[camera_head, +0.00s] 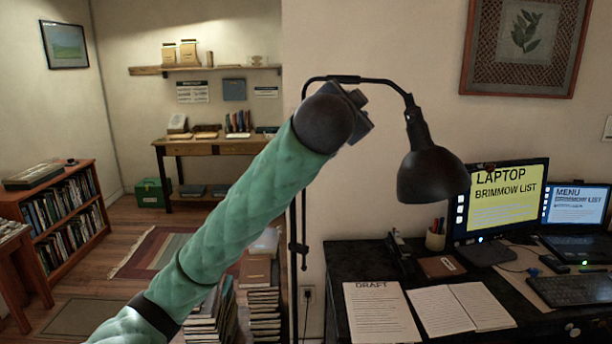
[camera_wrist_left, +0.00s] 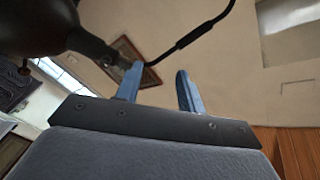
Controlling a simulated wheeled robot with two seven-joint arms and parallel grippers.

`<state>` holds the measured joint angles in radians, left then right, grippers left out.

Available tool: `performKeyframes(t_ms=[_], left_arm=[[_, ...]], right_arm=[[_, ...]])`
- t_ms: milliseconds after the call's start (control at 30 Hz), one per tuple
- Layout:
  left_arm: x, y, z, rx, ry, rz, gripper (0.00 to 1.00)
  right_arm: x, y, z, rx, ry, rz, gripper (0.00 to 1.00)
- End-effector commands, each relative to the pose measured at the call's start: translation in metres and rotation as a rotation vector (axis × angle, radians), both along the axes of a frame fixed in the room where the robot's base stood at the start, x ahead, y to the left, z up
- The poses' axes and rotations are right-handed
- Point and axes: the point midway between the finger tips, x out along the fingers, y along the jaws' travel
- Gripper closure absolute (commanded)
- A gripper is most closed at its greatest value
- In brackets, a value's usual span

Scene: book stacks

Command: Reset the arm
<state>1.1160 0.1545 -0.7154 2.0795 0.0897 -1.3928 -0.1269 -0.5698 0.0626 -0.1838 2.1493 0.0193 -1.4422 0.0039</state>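My left arm (camera_head: 235,215), in a green quilted sleeve, reaches up from the bottom left of the head view to the middle. Its dark wrist end (camera_head: 325,122) is raised just left of the black desk lamp (camera_head: 430,172); the fingers cannot be made out there. In the left wrist view, my left gripper (camera_wrist_left: 158,86) has two blue fingers spread apart with nothing between them. The lamp (camera_wrist_left: 60,30) shows close at the upper left, its dark shade near the left finger; I cannot tell whether they touch. My right arm and gripper are not in view.
The black desk (camera_head: 350,265) at the right holds a monitor (camera_head: 502,200), a laptop (camera_head: 575,213), a keyboard (camera_head: 575,288) and papers (camera_head: 380,312). Book stacks (camera_head: 264,300) stand on the floor behind my arm. A low bookcase (camera_head: 65,215) is at the left.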

Motion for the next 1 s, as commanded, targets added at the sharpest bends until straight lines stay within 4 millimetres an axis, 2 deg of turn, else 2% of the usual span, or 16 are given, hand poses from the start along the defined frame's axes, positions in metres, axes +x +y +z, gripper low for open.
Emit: performKeyframes(t_ms=[167, 367, 700, 1000], left_arm=[[0.014, 0.024, -0.034, -0.093, 0.085, 0.03, 0.61], [0.031, 0.057, -0.096, -0.199, 0.21, 0.083, 0.61], [0.043, 0.11, -0.227, -0.321, 0.425, 0.182, 0.61], [0.028, 0.151, -0.351, -0.374, 0.605, 0.274, 0.61]], right_arm=[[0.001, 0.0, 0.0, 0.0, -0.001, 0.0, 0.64], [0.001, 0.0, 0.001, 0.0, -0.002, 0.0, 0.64], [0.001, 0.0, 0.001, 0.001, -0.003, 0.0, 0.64], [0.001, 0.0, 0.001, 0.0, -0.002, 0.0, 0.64]])
